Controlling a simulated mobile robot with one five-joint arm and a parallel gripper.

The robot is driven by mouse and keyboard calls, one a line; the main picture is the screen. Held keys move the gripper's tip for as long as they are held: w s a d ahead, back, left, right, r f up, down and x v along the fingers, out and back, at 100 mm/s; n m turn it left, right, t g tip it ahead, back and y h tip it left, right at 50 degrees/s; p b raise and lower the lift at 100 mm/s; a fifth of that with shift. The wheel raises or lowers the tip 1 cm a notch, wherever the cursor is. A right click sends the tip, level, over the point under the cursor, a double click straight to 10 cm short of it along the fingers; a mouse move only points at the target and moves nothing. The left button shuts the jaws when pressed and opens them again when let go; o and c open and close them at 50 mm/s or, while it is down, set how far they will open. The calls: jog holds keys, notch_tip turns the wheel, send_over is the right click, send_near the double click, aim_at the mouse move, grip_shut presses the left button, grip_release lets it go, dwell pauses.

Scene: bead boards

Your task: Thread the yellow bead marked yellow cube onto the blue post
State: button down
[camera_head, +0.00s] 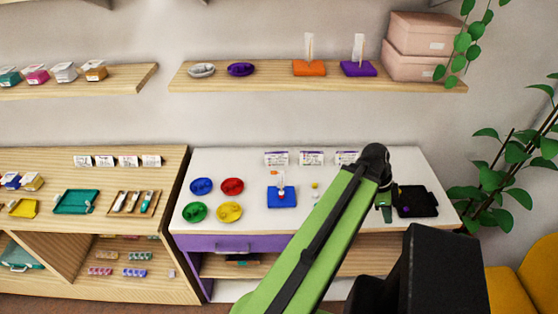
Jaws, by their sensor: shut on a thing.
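The blue board (282,200) stands on the white tabletop, with a thin upright post at its middle and small pale and reddish bits on or by the post. A small yellow bead (315,185) is to its right, with a pale bead (315,197) just below it; their shapes and marks are too small to read. My gripper (385,212) points down at the left edge of a black tray, well right of the blue board. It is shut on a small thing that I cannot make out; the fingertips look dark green.
A black tray (418,203) lies at the table's right. Blue, red, green and yellow dishes (229,212) are at the left. White label cards (311,158) stand at the back. My green arm crosses the front right. Shelves above hold an orange board (309,68) and a purple board (358,69).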

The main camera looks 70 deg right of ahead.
jog(key=w+d+r+n+h+p, duration=0.1)
jog(key=w+d+r+n+p, duration=0.15)
jog(key=w, duration=1.05)
jog(key=w+d+r+n+t+h+p, duration=0.1)
jog(key=w+n, duration=0.2)
jog(key=w, duration=1)
jog(key=w+d+r+n+h+p, duration=0.1)
jog(key=w+r+n+p, duration=0.15)
jog(key=w, duration=1.05)
jog(key=shift+s+f+b, duration=0.15)
jog(key=shift+f+b, duration=1.15)
jog(key=shift+b, duration=0.15)
jog(key=shift+s+f+b, duration=0.1)
jog(key=shift+f+b, duration=1.2)
jog(key=shift+b, duration=0.15)
jog(key=shift+f+b, duration=0.85)
jog(key=shift+f+b, duration=0.8)
jog(key=shift+f, duration=0.1)
jog(key=c, duration=1.3)
grip_release()
